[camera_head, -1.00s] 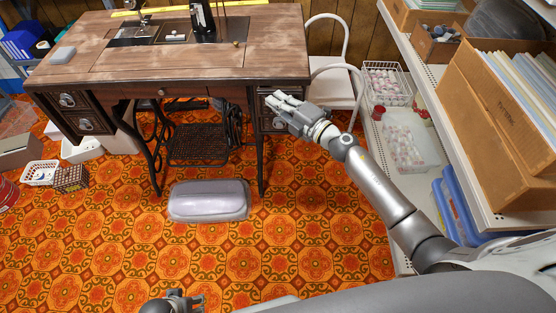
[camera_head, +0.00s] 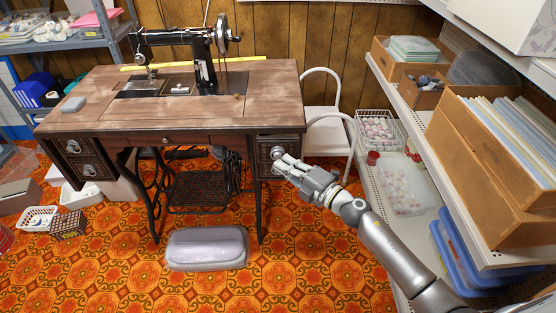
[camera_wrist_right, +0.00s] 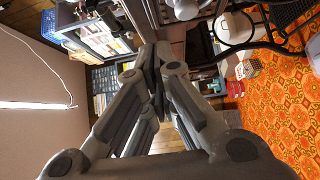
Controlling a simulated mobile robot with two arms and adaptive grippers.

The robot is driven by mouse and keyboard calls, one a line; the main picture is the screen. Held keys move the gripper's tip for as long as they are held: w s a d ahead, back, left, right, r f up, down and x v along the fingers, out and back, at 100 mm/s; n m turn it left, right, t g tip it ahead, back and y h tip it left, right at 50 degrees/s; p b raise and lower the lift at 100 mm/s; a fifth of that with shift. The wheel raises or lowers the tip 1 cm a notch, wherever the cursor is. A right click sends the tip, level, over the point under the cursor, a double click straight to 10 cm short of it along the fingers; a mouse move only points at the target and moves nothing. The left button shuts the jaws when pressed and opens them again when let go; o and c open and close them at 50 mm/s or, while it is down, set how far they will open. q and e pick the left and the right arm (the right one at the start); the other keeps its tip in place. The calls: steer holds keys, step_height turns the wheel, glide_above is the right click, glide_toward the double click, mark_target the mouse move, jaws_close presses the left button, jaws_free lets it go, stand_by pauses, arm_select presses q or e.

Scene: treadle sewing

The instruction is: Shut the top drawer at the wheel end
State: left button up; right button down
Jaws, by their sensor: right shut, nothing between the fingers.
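The treadle sewing table (camera_head: 200,120) has a black sewing machine with a handwheel (camera_head: 222,35) at its right end. The top drawer at the wheel end (camera_head: 266,149) is under the right side of the tabletop. It has a dark carved front and a metal pull, and looks about flush, though my fingers partly cover it. My right gripper (camera_head: 280,160) is shut and empty, its fingertips at the drawer front near the pull. I cannot tell whether they touch. The shut fingers also show in the right wrist view (camera_wrist_right: 156,80). My left gripper is out of view.
A white chair (camera_head: 328,130) stands right of the table. A metal shelf with boxes of folders (camera_head: 500,180) and plastic bins (camera_head: 405,190) runs along the right. A grey padded object (camera_head: 207,248) lies on the floor before the treadle (camera_head: 200,190).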

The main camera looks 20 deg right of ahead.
steer(key=v, duration=0.5)
arm_select(q)
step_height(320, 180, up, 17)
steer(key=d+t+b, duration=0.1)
steer(key=b, duration=0.5)
arm_select(e)
steer(key=n+t+h+b, duration=0.2)
steer(key=n+h, duration=0.7)
steer(key=h, duration=0.5)
glide_toward(298, 144)
steer(key=w, duration=0.2)
steer(key=x, duration=0.3)
steer(key=b+x, duration=0.1)
steer(key=shift+w+d+r, duration=0.2)
steer(key=shift+d, duration=0.15)
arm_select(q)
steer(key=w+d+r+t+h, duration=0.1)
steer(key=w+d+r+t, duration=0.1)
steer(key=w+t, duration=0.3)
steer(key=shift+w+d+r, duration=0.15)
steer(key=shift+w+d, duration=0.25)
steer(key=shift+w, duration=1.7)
arm_select(e)
steer(key=shift+w+d, duration=0.15)
steer(key=shift+w, duration=0.25)
